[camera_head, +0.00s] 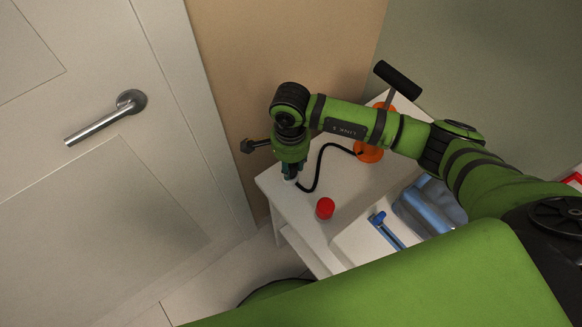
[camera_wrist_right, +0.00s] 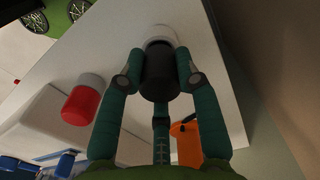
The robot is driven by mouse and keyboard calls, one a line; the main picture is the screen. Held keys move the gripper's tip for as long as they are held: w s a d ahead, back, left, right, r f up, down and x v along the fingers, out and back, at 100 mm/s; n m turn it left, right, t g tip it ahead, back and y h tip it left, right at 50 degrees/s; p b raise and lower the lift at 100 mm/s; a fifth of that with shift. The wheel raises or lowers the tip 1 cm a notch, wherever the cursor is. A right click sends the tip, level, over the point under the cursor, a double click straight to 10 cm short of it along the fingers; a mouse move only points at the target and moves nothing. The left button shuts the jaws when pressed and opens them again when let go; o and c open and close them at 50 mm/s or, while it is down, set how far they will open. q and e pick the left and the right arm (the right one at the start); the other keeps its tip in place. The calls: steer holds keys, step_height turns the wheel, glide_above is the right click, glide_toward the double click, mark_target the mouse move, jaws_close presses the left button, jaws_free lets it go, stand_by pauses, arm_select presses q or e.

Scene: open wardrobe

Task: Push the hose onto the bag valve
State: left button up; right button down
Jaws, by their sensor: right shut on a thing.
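My right gripper (camera_head: 290,175) points down over the near left corner of the white table. In the wrist view its teal fingers (camera_wrist_right: 160,75) are shut on the black cylindrical end of the hose (camera_wrist_right: 158,82). A pale round piece (camera_wrist_right: 160,34) shows just beyond the black end; I cannot tell whether it is the bag valve or whether they touch. The black hose (camera_head: 318,165) curves from beside the gripper to the orange pump (camera_head: 369,153), which has a black T-handle (camera_head: 397,80). The pump is partly hidden by my right arm. My left gripper is not in view.
A red-capped white container (camera_head: 325,208) stands near the table's front edge, close to the gripper. A white bin (camera_head: 352,242) with blue items is right of it. A door with a metal handle (camera_head: 105,117) is at the left. A wall stands behind the white table (camera_head: 275,184).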

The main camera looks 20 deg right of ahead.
steer(key=shift+r+p, duration=0.3)
steer(key=shift+r, duration=0.45)
stand_by(0.3)
steer(key=shift+r+p, duration=1)
steer(key=shift+r, duration=0.85)
